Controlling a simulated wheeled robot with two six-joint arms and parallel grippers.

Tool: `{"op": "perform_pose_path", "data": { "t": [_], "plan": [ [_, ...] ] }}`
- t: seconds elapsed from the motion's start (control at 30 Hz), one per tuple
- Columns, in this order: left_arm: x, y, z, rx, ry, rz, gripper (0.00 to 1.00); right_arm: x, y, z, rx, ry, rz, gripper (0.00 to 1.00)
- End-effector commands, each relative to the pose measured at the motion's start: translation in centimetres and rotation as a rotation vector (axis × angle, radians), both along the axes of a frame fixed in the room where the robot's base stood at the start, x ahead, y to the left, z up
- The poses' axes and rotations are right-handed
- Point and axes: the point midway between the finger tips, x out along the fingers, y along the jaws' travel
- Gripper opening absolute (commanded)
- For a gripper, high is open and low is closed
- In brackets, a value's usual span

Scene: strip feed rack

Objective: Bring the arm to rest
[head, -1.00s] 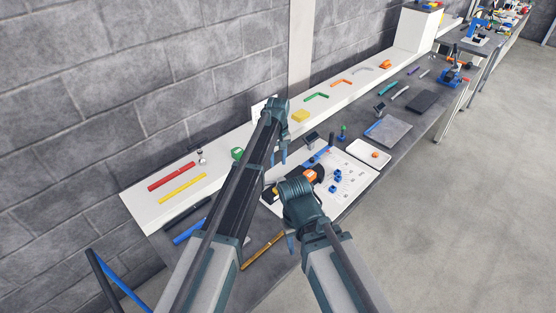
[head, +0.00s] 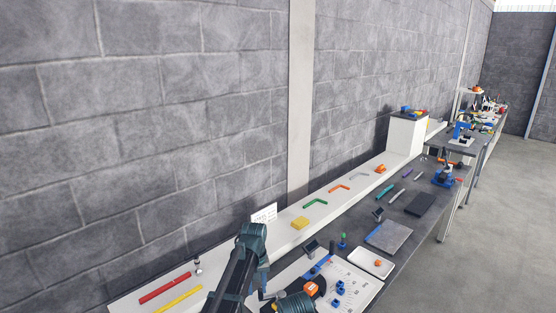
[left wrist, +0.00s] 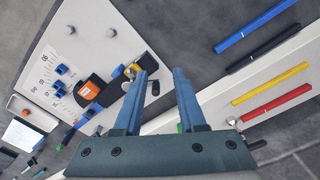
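My left arm's wrist (head: 252,238) rises at the bottom of the head view, in front of the white shelf. My left gripper (left wrist: 165,78) shows in the left wrist view with its two blue fingers apart and nothing between them. Its fingers are above the bench, near the edge of a white board (left wrist: 88,22). My right gripper's fingers are out of the picture.
The white shelf (head: 228,262) carries red (head: 165,288) and yellow (head: 178,299) strips, a yellow block (head: 300,222) and a small sign (head: 265,213). The board bears blue pieces and an orange-and-black item (left wrist: 90,88). A white tray (head: 371,263) stands beside it. The floor at right is clear.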

Motion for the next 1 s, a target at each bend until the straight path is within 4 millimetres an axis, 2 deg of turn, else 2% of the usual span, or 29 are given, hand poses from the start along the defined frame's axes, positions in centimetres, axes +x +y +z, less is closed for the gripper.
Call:
{"op": "perform_pose_path", "data": {
  "t": [0.03, 0.1, 0.3, 0.6, 0.67, 0.73, 1.0],
  "plan": [
    [-4.4, 2.2, 0.0, 0.000, -0.005, -0.017, 0.40, 0.0, 0.0, 0.0, 0.000, 0.000, 0.000, 0.50],
    [-7.4, 4.0, 0.0, 0.001, -0.013, -0.050, 0.40, 0.0, 0.0, 0.0, 0.000, 0.000, 0.000, 0.50],
    [-13.7, 7.3, 0.0, 0.004, -0.032, -0.118, 0.40, 0.0, 0.0, 0.0, 0.000, 0.000, 0.000, 0.50],
    [-21.5, 10.4, 0.1, 0.013, -0.050, -0.193, 0.40, 0.0, 0.0, 0.0, 0.000, 0.000, 0.000, 0.50],
    [-21.0, 9.0, -1.5, 0.017, -0.039, -0.228, 0.40, 0.0, 0.0, -1.5, 0.000, 0.000, 0.001, 0.50],
    [-21.3, 7.8, -2.5, 0.025, -0.027, -0.258, 0.40, 0.0, 0.0, -2.5, 0.000, 0.000, 0.002, 0.50],
    [-23.7, 3.2, -6.6, 0.063, 0.026, -0.394, 0.40, 0.0, 0.0, -6.6, -0.001, 0.000, 0.007, 0.50]
  ]
}}
